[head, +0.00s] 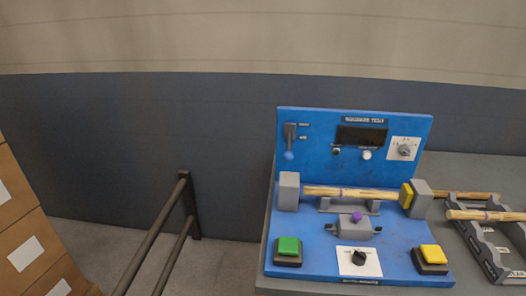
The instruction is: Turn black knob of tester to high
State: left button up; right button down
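The blue tester (315,226) stands on a grey bench, with an upright back panel and a flat base. Its black knob (359,257) sits on a white dial plate (346,267) at the front middle of the base. The dial's markings are too small to read. A grey knob (404,150) sits on another white plate on the back panel. Neither of my grippers is in view.
A wooden rod (340,192) lies across the tester between grey blocks. A green button (288,246) and a yellow button (432,254) flank the dial. A dark rack (480,246) with rods stands right. A railing (155,233) and cardboard boxes (25,235) are left.

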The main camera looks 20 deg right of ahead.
aim_at(359, 258)
jog(key=z, duration=1.35)
jog(key=i+z, duration=0.1)
jog(key=i, duration=0.2)
